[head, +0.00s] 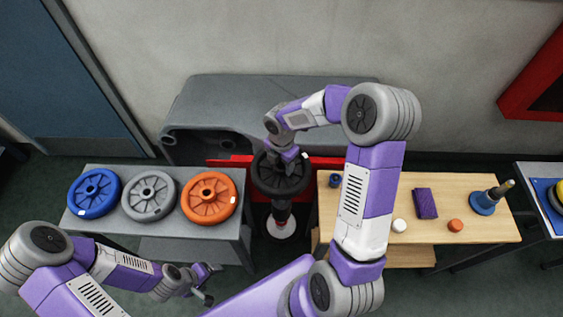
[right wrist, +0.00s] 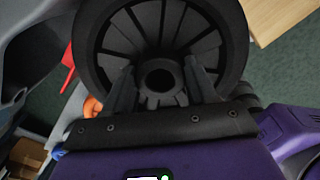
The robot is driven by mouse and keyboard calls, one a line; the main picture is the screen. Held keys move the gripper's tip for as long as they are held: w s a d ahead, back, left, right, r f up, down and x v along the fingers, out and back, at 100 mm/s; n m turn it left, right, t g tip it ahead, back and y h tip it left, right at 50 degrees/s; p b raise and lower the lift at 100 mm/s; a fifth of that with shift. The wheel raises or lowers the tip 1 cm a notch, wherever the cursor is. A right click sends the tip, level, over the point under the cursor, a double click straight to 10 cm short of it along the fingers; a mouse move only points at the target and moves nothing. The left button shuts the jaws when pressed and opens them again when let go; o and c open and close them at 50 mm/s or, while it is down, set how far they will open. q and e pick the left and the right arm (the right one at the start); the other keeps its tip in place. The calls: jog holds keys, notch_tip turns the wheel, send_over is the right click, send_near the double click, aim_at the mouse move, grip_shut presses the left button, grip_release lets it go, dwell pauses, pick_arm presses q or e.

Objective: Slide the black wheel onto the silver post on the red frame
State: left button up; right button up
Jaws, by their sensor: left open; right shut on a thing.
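The black wheel (head: 279,184) is held up in front of the grey machine, over the middle of the red frame (head: 328,163). My right gripper (head: 283,154) is shut on the wheel's hub from above. In the right wrist view the fingers (right wrist: 160,84) sit on both sides of the hub, and the wheel (right wrist: 235,45) shows its spokes and open centre hole. The silver post is not visible; the wheel and arm cover the frame's middle. My left gripper (head: 209,283) is open and empty, low in front of the grey table.
A grey table (head: 160,228) at left holds blue (head: 94,193), grey (head: 148,195) and orange (head: 209,197) wheels. A wooden table (head: 470,232) at right holds a purple block (head: 425,203), small caps and a blue-based post (head: 485,202). The grey machine (head: 215,100) stands behind.

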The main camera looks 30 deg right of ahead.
jog(key=shift+f+b, duration=0.55)
jog(key=shift+f, duration=0.3)
jog(key=shift+f+b, duration=1)
jog(key=shift+f, duration=0.6)
dwell(1.1)
jog(key=shift+f, duration=0.75)
dwell(2.7)
jog(key=o, duration=1.6)
